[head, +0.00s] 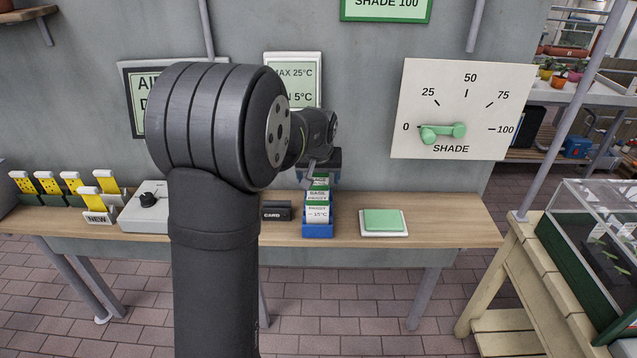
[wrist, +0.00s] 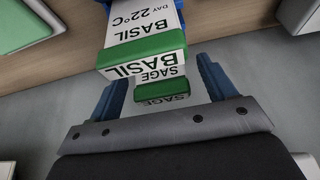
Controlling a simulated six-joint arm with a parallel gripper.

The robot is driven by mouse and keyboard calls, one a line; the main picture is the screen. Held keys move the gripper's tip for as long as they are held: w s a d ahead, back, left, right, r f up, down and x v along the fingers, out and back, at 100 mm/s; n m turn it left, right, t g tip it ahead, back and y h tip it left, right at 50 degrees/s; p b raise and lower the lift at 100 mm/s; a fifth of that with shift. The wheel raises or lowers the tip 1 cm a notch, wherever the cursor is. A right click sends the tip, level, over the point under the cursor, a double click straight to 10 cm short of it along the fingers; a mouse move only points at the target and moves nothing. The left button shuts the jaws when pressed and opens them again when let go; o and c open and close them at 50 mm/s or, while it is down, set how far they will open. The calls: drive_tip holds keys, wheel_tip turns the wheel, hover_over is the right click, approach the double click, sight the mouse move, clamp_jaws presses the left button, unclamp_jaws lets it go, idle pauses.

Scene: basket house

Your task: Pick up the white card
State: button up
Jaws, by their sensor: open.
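White cards (head: 317,213) with green top edges stand one behind another in a blue holder (head: 318,231) on the wooden bench. Labels such as SAGE, BASIL and PARSLEY show. In the wrist view a white BASIL card (wrist: 143,30) reads DAY 22°C, and a green-edged SAGE card (wrist: 165,88) shows just past it. My gripper (wrist: 162,75) is open, its two blue fingers at either side of the SAGE card; I cannot tell whether they touch it. In the head view my gripper (head: 320,165) is above the cards, partly hidden by my arm.
A small black CARD holder (head: 275,211) stands left of the blue holder. A green pad on a white base (head: 383,221) lies to the right. Yellow-tagged cards (head: 72,183) and a grey box with a black knob (head: 147,206) are at left. The bench's right end is clear.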

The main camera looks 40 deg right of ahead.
drive_tip(key=shift+x, duration=0.8)
drive_tip(key=c, duration=1)
drive_tip(key=shift+c, duration=0.2)
drive_tip(key=shift+r, duration=0.15)
